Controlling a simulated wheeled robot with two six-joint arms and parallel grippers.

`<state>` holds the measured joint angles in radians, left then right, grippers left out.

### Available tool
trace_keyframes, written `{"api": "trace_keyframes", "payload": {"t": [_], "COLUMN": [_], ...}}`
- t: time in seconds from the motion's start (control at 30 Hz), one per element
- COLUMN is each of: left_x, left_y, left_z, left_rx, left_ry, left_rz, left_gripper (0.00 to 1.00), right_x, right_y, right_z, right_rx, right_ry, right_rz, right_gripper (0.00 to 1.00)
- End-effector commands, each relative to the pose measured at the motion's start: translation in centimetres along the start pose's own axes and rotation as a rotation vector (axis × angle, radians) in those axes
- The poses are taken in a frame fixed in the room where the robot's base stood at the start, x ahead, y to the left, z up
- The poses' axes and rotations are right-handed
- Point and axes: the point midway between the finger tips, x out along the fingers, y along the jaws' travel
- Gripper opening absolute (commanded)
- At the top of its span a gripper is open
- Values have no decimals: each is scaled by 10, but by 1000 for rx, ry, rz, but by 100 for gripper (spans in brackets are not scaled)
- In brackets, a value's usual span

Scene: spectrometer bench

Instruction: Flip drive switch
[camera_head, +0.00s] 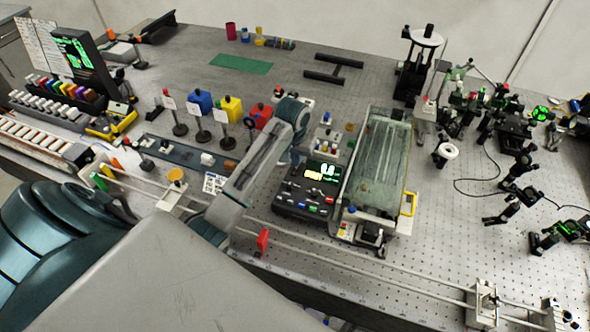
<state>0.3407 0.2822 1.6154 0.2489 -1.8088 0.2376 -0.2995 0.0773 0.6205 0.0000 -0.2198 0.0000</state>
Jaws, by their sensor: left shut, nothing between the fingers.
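A black control box (308,190) with a lit green and yellow display, small knobs and coloured buttons stands near the middle of the bench. Its switches are too small to tell apart, so I cannot make out the drive switch or its position. My left arm reaches in from the lower left, and its wrist bends down just behind the box's left rear corner. My left gripper (298,158) is small and partly hidden there; it is shut and empty, close to the box's back edge. I cannot tell whether it touches the box. My right gripper is not in view.
A long glass-topped tank (378,165) stands right of the box. Blue, yellow and red blocks (231,108) and posts with cards stand left of the wrist. A rail with a red marker (263,240) runs along the front. Optics mounts (515,125) crowd the right.

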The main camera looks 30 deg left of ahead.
Motion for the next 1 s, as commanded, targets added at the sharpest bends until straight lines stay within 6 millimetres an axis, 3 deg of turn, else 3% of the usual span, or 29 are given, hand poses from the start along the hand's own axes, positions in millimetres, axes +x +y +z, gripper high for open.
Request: {"api": "trace_keyframes", "payload": {"t": [1.0], "left_x": [12], "left_y": [0], "left_z": [2], "left_rx": [0], "left_ry": [0], "left_rz": [0], "left_gripper": [0], "right_x": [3], "right_y": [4], "right_z": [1], "right_rx": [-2], "right_ry": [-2], "right_rz": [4], "right_gripper": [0]}}
